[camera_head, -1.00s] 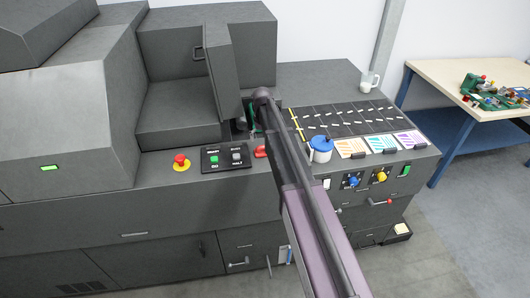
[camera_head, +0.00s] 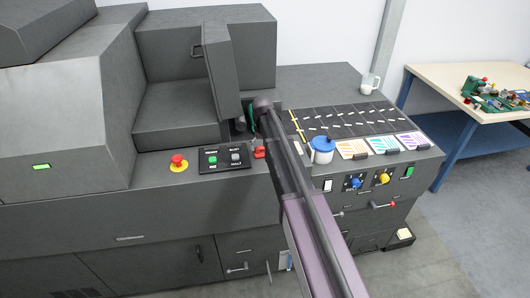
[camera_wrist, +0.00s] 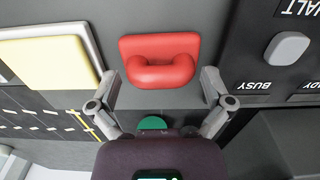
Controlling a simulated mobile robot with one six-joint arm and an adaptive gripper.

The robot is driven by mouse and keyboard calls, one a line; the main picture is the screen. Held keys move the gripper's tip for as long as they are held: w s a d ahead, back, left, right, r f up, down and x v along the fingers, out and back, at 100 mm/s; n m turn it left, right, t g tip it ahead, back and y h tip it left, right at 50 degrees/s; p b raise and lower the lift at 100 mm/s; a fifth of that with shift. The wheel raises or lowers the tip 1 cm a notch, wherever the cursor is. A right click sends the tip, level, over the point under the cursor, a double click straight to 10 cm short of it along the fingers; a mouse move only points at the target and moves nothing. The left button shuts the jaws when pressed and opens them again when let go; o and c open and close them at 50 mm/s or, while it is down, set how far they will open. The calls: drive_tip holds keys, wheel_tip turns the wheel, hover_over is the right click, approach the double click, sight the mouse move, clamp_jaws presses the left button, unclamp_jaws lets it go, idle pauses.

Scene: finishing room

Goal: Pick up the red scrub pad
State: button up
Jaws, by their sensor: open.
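The red scrub pad (camera_wrist: 160,46) lies flat on the dark machine top in the wrist view. It is a rounded red slab with a raised, arched handle. In the head view it shows as a small red shape (camera_head: 259,153) just left of my arm. My gripper (camera_wrist: 160,77) is open and empty, with one finger on each side of the pad's handle end. I cannot tell whether the fingertips have reached the pad's height.
Next to the pad are a black button panel (camera_head: 223,158) and a red mushroom button (camera_head: 178,161). A yellow pad in a pale frame (camera_wrist: 46,64) lies on the other side. A blue-lidded jar (camera_head: 322,150) stands right of my arm. An upright grey cover (camera_head: 221,75) rises behind.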

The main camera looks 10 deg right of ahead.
drive_tip(key=c, duration=0.9)
drive_tip(key=shift+o, duration=0.2)
drive_tip(key=shift+r, duration=0.2)
wheel_tip(320, 180, up, 3)
drive_tip(key=p, duration=0.3)
drive_tip(key=shift+f, duration=0.1)
drive_tip(key=s+a+r+p, duration=0.1)
drive_tip(key=s+a, duration=0.1)
drive_tip(key=s, duration=0.5)
drive_tip(key=s+a+p, duration=0.1)
drive_tip(key=s, duration=0.7)
drive_tip(key=shift+s+a+r, duration=0.3)
drive_tip(key=shift+a+r, duration=0.1)
